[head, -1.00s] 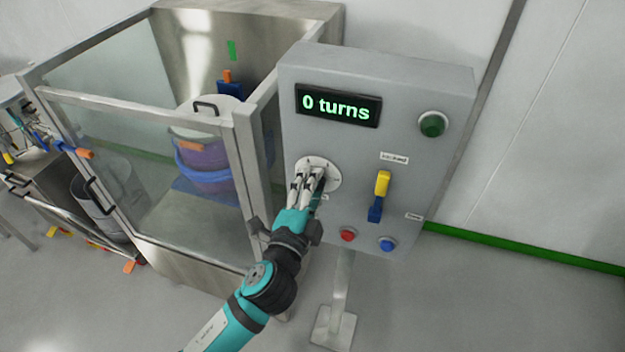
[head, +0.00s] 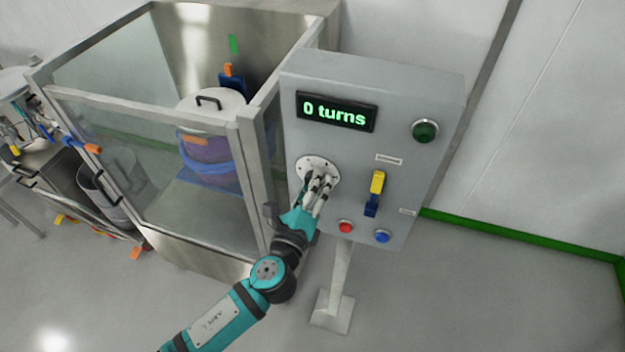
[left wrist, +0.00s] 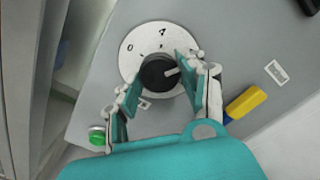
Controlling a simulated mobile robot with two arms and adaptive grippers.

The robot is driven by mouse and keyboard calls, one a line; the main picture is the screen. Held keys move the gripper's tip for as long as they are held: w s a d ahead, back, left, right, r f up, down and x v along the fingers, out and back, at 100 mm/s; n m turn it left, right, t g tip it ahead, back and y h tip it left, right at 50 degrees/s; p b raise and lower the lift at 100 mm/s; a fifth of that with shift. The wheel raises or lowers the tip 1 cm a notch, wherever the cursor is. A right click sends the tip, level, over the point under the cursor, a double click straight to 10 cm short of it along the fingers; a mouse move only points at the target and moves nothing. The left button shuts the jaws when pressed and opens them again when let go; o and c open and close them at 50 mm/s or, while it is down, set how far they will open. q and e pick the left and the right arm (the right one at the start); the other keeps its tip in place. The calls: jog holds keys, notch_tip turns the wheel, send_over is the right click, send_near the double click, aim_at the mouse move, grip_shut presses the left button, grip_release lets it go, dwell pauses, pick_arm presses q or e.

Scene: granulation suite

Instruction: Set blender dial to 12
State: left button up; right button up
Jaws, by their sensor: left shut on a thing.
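The blender dial is a black knob (left wrist: 156,72) with a white pointer line, on a round white scale plate (left wrist: 134,44) with dark marks. In the left wrist view the pointer is turned toward the right finger. In the head view the plate (head: 312,165) sits on the left of the grey control panel (head: 400,100). My left gripper (head: 316,184) is at the dial, its fingers on either side of the knob and shut on it; its fingers also show in the left wrist view (left wrist: 157,86). The display (head: 336,112) reads "0 turns". My right gripper is out of view.
Right of the dial is a yellow and blue switch (head: 375,192). Below are a red button (head: 345,226) and a blue button (head: 382,236); a green button (head: 425,131) is top right. A glass-sided enclosure (head: 150,170) stands close on the left. Floor at the right is clear.

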pick_arm(q)
jog(key=shift+a+m+p, duration=0.1)
jog(key=shift+m+p, duration=2.55)
jog(key=shift+m, duration=3.25)
jog(key=shift+f, duration=0.1)
jog(key=o, duration=1.2)
jog(key=shift+w, duration=0.1)
jog(key=v, duration=1.2)
